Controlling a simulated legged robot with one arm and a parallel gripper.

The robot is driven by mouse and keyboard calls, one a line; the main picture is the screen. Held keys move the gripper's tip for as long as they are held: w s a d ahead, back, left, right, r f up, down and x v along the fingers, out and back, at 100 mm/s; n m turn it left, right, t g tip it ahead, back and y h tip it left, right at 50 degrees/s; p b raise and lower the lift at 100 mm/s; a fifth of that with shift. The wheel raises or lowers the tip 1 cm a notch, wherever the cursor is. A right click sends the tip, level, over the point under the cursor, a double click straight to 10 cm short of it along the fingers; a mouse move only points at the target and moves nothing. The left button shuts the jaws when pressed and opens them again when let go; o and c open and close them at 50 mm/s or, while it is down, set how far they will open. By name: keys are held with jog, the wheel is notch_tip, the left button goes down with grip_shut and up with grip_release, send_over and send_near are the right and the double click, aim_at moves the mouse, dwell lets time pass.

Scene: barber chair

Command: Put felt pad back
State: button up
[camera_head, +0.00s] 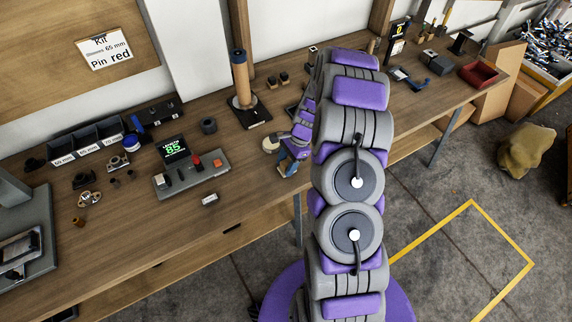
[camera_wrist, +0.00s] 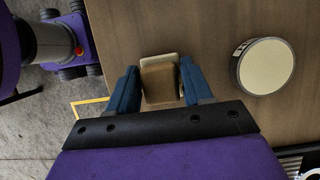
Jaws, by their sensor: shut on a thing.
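In the wrist view, the two blue fingers of my gripper (camera_wrist: 160,72) are shut on a small brown block (camera_wrist: 159,84) from left and right. A pale cream piece (camera_wrist: 172,58) shows at the block's far side; I cannot tell whether it is joined to the block. I cannot tell for certain which thing is the felt pad. A round, cream-topped disc (camera_wrist: 266,66) with a dark side stands to the right, apart from the fingers. In the head view, my gripper (camera_head: 290,153) is low over the bench's front edge, and the disc (camera_head: 270,144) is just left of it.
The wooden bench (camera_head: 250,190) runs along the wall. A grey device tray (camera_head: 195,172), labelled bins (camera_head: 88,145) and loose parts are on the left. A roll on a stand (camera_head: 242,80) is behind the disc. A red tray (camera_head: 482,73) is at the far right.

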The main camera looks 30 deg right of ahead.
jog(key=shift+d, duration=0.55)
jog(key=o, duration=0.7)
jog(key=shift+a, duration=0.1)
jog(key=o, duration=0.3)
jog(key=shift+a, duration=0.5)
